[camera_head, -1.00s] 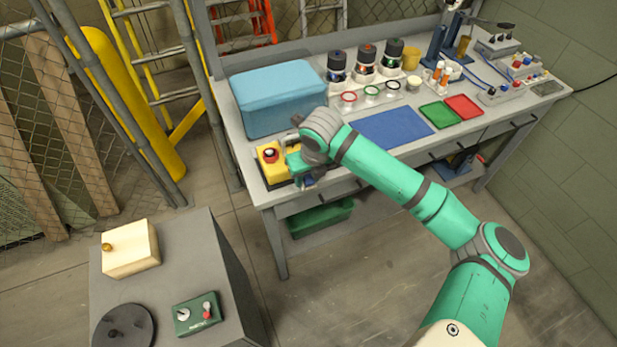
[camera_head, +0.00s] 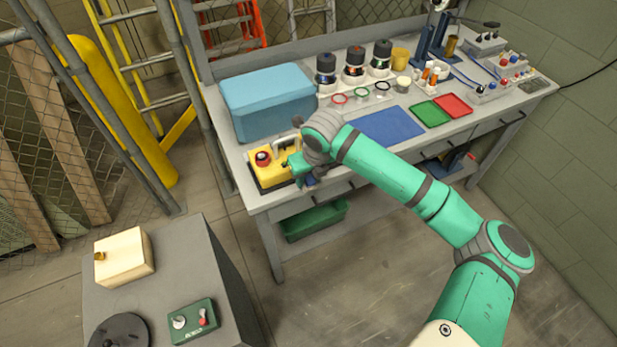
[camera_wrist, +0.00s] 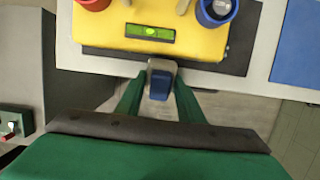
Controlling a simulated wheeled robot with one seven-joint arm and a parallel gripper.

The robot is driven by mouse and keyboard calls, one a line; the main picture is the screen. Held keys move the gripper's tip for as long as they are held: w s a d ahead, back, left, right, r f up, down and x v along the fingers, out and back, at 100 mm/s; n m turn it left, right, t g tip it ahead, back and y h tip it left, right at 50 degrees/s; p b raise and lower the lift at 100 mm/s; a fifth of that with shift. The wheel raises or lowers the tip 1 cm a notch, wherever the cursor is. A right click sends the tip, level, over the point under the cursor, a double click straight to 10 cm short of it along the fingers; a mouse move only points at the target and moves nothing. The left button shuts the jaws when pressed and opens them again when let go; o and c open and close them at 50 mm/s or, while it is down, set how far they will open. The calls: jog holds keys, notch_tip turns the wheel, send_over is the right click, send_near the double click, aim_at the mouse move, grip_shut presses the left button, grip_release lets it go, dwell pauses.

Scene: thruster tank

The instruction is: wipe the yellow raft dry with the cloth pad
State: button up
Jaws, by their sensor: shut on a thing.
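The yellow raft (camera_head: 271,173) sits on the bench's near left corner, on a dark base. In the wrist view the raft (camera_wrist: 118,35) fills the top, with a red round part, a blue round part and a green level vial on it. My gripper (camera_wrist: 161,78) is shut on a small grey piece with a dark blue face, likely the cloth pad (camera_wrist: 160,86). It is at the raft's near edge; I cannot tell whether the pad touches the raft. In the head view my gripper (camera_head: 304,170) is at the raft's right side and hides part of it.
A light blue box (camera_head: 268,103) stands right behind the raft. A blue mat (camera_head: 385,127), green tray (camera_head: 430,114) and red tray (camera_head: 453,105) lie to the right. Several dark-topped jars stand behind. A grey cabinet (camera_head: 190,262) stands at front left.

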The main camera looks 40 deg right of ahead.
jog(key=shift+d, duration=0.2)
jog(key=shift+d, duration=0.85)
jog(key=shift+a, duration=0.1)
jog(key=shift+s+d, duration=0.25)
jog(key=shift+d, duration=0.35)
jog(key=shift+s+d, duration=0.25)
jog(key=shift+d, duration=0.3)
jog(key=shift+w+a, duration=0.1)
